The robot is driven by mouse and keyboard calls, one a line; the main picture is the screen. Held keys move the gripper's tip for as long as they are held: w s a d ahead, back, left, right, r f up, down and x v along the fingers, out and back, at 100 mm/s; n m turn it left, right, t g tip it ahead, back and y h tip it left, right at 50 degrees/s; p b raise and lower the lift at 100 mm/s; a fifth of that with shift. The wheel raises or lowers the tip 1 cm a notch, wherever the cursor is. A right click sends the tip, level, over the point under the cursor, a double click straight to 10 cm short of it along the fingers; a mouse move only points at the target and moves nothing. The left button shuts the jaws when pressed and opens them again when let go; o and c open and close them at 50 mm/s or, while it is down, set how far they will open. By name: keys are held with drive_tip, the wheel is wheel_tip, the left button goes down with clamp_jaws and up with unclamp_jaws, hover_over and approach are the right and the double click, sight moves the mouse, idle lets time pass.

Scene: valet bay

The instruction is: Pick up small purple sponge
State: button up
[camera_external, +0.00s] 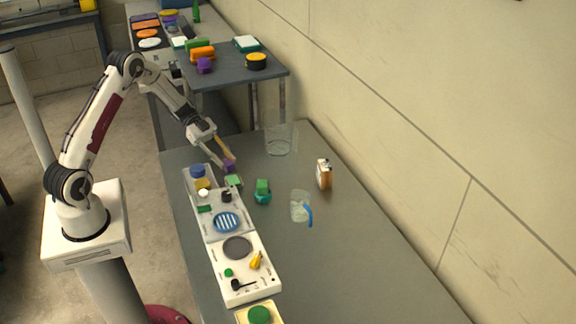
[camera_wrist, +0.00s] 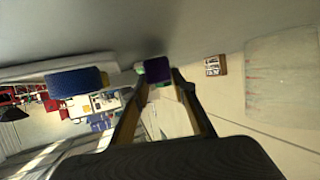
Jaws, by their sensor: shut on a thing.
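A small purple sponge (camera_external: 229,166) is between the fingertips of my gripper (camera_external: 226,162), low over the near table beside the white panel. In the wrist view the purple sponge (camera_wrist: 157,70) sits at the tips of the two fingers of my gripper (camera_wrist: 155,82). My gripper is shut on it. A green block (camera_external: 234,181) is just below the sponge in the external view. I cannot tell whether the sponge touches it.
A white panel (camera_external: 257,284) with knobs and a blue cap (camera_external: 197,171) lies along the table's left side. A clear container (camera_external: 279,140), a carton (camera_external: 324,174), a clear jug (camera_external: 300,206) and a green-teal item (camera_external: 263,190) stand to the right. The table's right front is clear.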

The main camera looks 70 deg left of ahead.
drive_tip(key=shift+r, duration=4.65)
